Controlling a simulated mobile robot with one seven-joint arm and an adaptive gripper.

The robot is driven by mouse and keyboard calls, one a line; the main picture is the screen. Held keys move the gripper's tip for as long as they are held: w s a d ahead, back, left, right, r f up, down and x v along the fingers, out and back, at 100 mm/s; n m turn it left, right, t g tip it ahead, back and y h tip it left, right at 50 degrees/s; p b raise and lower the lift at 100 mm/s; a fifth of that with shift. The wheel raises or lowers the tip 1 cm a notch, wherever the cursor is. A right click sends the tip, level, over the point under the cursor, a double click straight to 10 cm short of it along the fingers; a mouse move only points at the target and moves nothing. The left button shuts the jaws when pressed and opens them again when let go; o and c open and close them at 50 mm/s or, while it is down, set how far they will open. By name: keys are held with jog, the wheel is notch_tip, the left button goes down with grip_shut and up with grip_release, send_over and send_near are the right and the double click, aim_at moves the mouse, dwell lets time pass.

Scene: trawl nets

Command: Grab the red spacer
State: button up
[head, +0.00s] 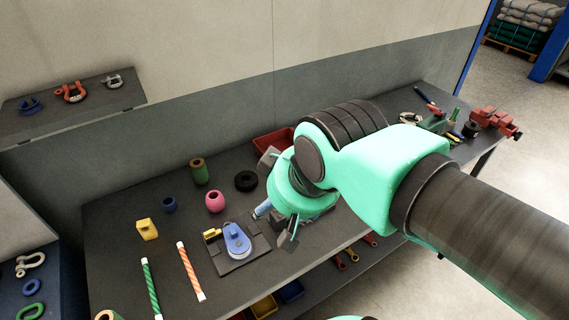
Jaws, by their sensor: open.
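I cannot make out a red spacer for certain; it may be hidden behind my arm. A pinkish-red rounded piece with a hole in its top (214,201) stands on the dark workbench (190,267), left of my gripper. A short blue ring-like piece (169,204) stands farther left. My gripper (272,213) is over the bench, right of the pinkish piece and apart from it. It is open, and its fingers are partly hidden by my wrist. I see nothing clearly held in it.
A plate with a blue pulley-like part (237,240) lies close to my gripper. A black ring (246,181), an olive cylinder (199,171), a yellow block (147,229) and a red tray (272,143) are around it. A red vise (495,121) is at the far right.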

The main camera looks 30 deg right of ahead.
jog(key=w+d+f+n+g, duration=0.15)
jog(key=w+d, duration=0.45)
jog(key=w, duration=0.7)
jog(key=w+d+f+n+g, duration=0.1)
jog(key=w+d+f+g, duration=0.1)
jog(key=w+d, duration=0.8)
jog(key=w+d+f+n+g, duration=0.1)
jog(key=w+d+f, duration=0.6)
jog(key=f, duration=0.4)
jog(key=w+d+f+n+g, duration=0.1)
jog(key=w+d+f, duration=0.7)
jog(key=f, duration=0.3)
jog(key=shift+w, duration=0.65)
jog(key=shift+f+n, duration=0.15)
jog(key=shift+n, duration=0.1)
notch_tip(320, 180, down, 8)
jog(key=shift+f+b, duration=0.25)
jog(key=shift+b, duration=0.35)
